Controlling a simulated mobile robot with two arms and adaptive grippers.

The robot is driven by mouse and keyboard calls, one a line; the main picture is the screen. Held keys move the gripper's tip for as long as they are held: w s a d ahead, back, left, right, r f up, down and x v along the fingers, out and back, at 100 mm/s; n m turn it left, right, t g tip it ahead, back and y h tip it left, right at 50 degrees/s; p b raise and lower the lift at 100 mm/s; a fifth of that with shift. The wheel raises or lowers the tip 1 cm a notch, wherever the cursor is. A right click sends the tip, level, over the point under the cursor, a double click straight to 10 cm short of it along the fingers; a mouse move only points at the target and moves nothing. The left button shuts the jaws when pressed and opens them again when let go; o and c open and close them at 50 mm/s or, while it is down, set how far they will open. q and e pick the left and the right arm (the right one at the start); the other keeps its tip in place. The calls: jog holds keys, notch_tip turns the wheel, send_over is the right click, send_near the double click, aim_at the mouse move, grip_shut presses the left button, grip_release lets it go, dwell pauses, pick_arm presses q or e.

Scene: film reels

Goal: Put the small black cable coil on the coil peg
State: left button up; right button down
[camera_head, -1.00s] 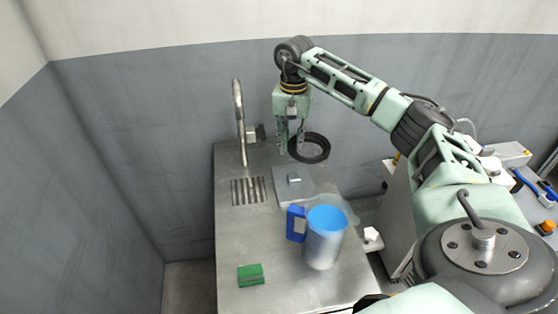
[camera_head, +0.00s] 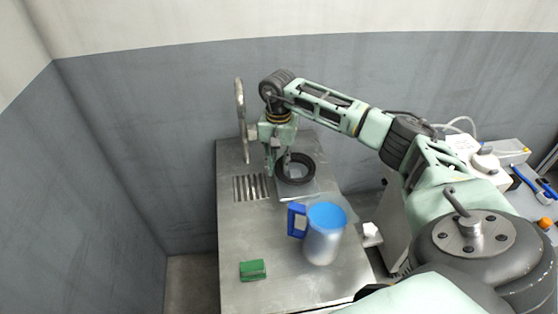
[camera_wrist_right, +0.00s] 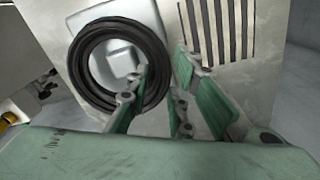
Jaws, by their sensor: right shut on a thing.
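The small black cable coil (camera_head: 308,180) is a thick dark ring. My right gripper (camera_head: 279,168) points down and is shut on the coil's left rim in the head view. In the right wrist view the coil (camera_wrist_right: 88,88) has its near rim between the fingers (camera_wrist_right: 161,68). The coil peg (camera_wrist_right: 118,63), a pale squarish block on a light plate (camera_head: 318,188), shows through the ring's opening, off its centre in the wrist view. I cannot tell whether the coil is around the peg or still above it. My left gripper is not in view.
A slotted drain (camera_head: 251,188) and a metal tap (camera_head: 240,110) are left of the gripper. A jug (camera_head: 322,240) with blue rim and handle stands in front of the plate. A green sponge (camera_head: 253,270) lies near the front left. The steel counter (camera_head: 240,228) is clear between them.

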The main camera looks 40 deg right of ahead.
jog(key=shift+f+b, duration=0.4)
jog(key=shift+f, duration=0.15)
jog(key=c, duration=1.6)
grip_release()
jog(key=shift+o, duration=0.2)
jog(key=shift+r, duration=0.15)
jog(key=shift+r+p, duration=0.3)
jog(key=shift+p, duration=0.15)
notch_tip(320, 180, up, 12)
jog(key=b, duration=0.1)
jog(key=shift+r+b, duration=0.2)
jog(key=shift+b, duration=0.2)
